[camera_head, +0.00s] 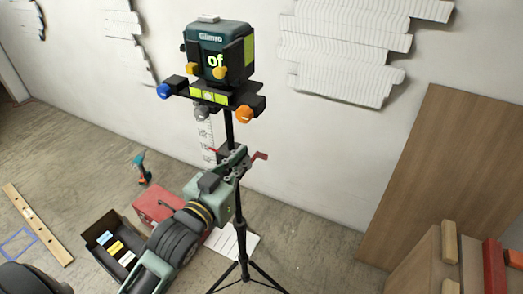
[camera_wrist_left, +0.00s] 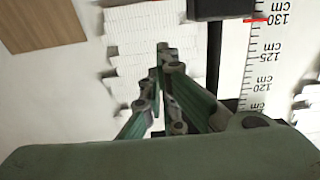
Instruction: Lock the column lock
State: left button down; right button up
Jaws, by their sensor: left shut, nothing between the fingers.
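The black tripod column (camera_head: 229,128) stands upright near the wall and carries a dark green Glimro device (camera_head: 215,50) on top. A red lever (camera_head: 261,156), seemingly the column lock, sticks out right of the column beside my gripper. My left gripper (camera_head: 238,154) is shut and empty in front of the column and hides much of the lock collar. I cannot tell whether it touches the lever. In the left wrist view the shut fingers (camera_wrist_left: 166,58) lie beside the column (camera_wrist_left: 213,65); no red lever is clearly visible there.
A height scale (camera_wrist_left: 262,60) stands behind the column. The tripod legs (camera_head: 243,268) spread below. A red toolbox (camera_head: 150,204), an open dark box (camera_head: 92,232) and a spirit level (camera_head: 35,222) lie on the floor. A wooden panel (camera_head: 440,170) leans on the right wall.

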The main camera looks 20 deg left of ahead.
pick_arm(q)
jog(key=w+f+p, duration=0.3)
jog(key=w+f, duration=0.1)
jog(key=w, duration=0.6)
jog(key=shift+w+d+f, duration=0.3)
jog(key=shift+w+d, duration=0.05)
jog(key=shift+d, duration=0.1)
